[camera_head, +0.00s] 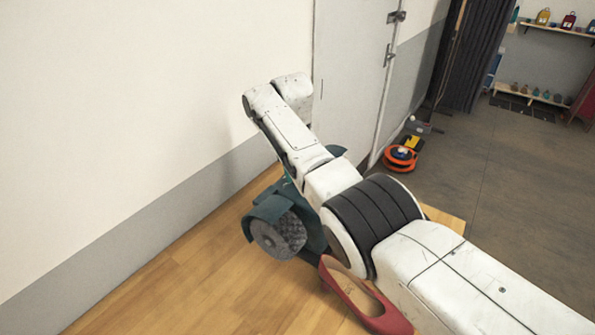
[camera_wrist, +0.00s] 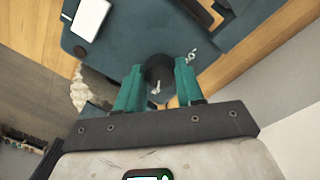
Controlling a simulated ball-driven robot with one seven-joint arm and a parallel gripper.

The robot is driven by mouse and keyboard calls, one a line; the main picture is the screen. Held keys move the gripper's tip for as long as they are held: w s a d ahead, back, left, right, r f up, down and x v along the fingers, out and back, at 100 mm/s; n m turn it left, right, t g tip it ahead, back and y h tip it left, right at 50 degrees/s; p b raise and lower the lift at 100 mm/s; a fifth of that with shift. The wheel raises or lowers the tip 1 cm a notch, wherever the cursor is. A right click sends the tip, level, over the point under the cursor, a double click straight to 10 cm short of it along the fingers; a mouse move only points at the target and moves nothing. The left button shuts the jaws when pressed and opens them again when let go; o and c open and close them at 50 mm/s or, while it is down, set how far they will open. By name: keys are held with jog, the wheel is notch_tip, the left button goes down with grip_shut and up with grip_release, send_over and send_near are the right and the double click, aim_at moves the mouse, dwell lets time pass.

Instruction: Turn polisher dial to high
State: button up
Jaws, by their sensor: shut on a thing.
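The dial (camera_wrist: 158,72) is a dark round knob with a small pale pointer mark. My gripper (camera_wrist: 160,65) has its teal fingers on either side of the dial, shut on it. A small pale mark (camera_wrist: 191,56) shows beside the right finger. The gripper is hidden in the head view.
A red shoe (camera_head: 385,321) lies close beside my arm, on the wooden floor. A grey door (camera_head: 350,75) stands behind the polisher. An orange and black round object (camera_head: 400,160) sits by the door. Shelves (camera_head: 540,97) with small items are far back right. Grey floor at right is open.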

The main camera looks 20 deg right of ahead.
jog(key=shift+r, duration=0.1)
jog(key=o, duration=1)
jog(key=shift+o, duration=0.2)
notch_tip(320, 180, up, 11)
jog(key=b, duration=0.2)
jog(key=shift+a+f, duration=0.2)
jog(key=shift+a, duration=0.1)
